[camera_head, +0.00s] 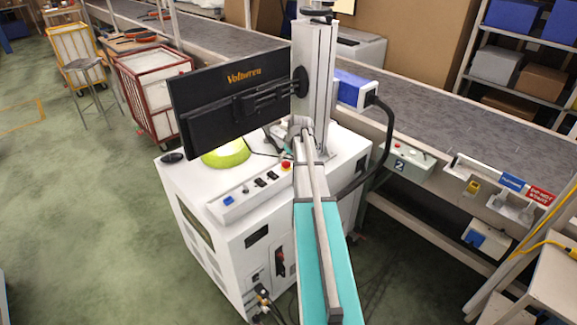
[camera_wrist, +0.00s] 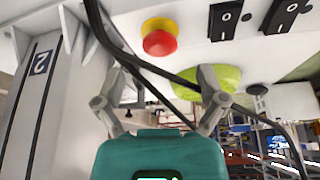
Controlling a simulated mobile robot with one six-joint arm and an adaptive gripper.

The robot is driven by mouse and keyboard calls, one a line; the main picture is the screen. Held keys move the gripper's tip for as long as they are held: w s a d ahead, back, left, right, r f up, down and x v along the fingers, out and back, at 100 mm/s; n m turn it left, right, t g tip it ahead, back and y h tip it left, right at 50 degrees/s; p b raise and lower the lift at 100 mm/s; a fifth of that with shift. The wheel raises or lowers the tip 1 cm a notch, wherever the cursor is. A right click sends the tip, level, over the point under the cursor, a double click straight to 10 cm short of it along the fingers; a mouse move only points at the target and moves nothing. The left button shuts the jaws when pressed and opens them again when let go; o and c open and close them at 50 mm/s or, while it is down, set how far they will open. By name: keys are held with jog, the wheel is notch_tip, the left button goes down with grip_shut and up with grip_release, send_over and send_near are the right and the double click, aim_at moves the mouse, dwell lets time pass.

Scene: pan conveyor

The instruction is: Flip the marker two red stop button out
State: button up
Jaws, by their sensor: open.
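A red stop button (camera_head: 286,165) with a yellow collar sits on the sloped console (camera_head: 243,196) of the white marker machine. In the wrist view the red button (camera_wrist: 160,42) is at top centre, beside two black rocker switches (camera_wrist: 255,17). A "2" plate (camera_wrist: 40,62) is on a grey slotted upright at left there. My gripper (camera_wrist: 160,90) is open and empty, its fingers apart below the button in the picture and not touching it. A dark cable crosses in front of the fingers. In the head view my arm hides much of the gripper.
A monitor (camera_head: 230,100) stands over the machine, with a yellow-green round object (camera_head: 226,153) beneath. The slotted column (camera_head: 314,85) rises close to my arm. A separate box (camera_head: 408,165) marked 2 hangs on the conveyor (camera_head: 440,120). Open floor (camera_head: 90,230) lies left.

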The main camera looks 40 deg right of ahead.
aim_at(286, 163)
jog(key=shift+b+x, duration=1.25)
jog(key=shift+x, duration=0.45)
jog(key=shift+c, duration=0.2)
